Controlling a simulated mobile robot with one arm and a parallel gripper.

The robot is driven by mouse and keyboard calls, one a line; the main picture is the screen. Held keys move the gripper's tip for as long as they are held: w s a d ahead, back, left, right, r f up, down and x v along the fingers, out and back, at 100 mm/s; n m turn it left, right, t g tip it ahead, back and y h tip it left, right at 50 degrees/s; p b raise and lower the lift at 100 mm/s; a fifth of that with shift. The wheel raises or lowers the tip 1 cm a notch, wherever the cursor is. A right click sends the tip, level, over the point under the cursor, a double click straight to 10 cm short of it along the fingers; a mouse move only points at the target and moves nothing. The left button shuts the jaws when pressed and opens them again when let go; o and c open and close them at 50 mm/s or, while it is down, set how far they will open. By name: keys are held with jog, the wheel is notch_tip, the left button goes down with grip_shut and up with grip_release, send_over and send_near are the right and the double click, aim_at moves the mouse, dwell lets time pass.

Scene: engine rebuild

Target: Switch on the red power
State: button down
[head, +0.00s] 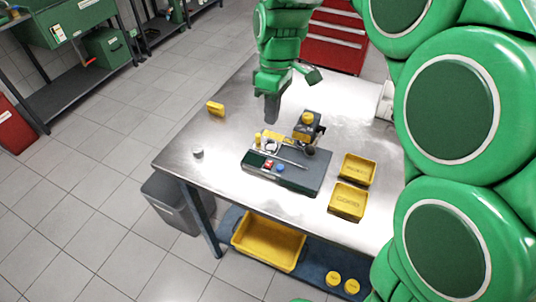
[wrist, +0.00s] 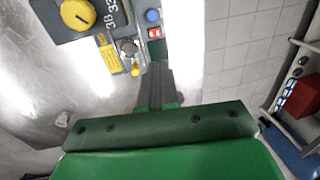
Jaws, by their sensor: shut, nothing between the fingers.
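The red power switch (head: 268,163) is a small red piece on the front of a dark grey device (head: 313,172) on the metal table. In the wrist view the red switch (wrist: 154,33) has white marks on its face, and a round blue button (wrist: 152,15) sits beside it. The blue button (head: 281,168) also shows in the head view. My gripper (head: 271,118) is above the table, behind the switch in the head view. In the wrist view my gripper (wrist: 158,66) is shut and empty, its fingertips apart from the switch in the picture. Whether the switch is on cannot be told.
A yellow knob (wrist: 77,14) and a yellow label (wrist: 110,55) are near the fingers. Two yellow trays (head: 348,201) (head: 358,169) are at the table's right. A yellow block (head: 215,108) and a small grey cylinder (head: 197,152) are on the left. The table's left front is mostly clear.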

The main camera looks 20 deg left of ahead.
aim_at(267, 165)
jog(key=shift+w+f, duration=0.1)
dwell(0.3)
jog(key=f, duration=0.4)
jog(key=s+f, duration=0.1)
jog(key=f, duration=0.4)
jog(key=s+f, duration=0.1)
jog(key=f, duration=0.3)
jog(key=shift+s+f, duration=0.2)
jog(key=shift+f, duration=0.05)
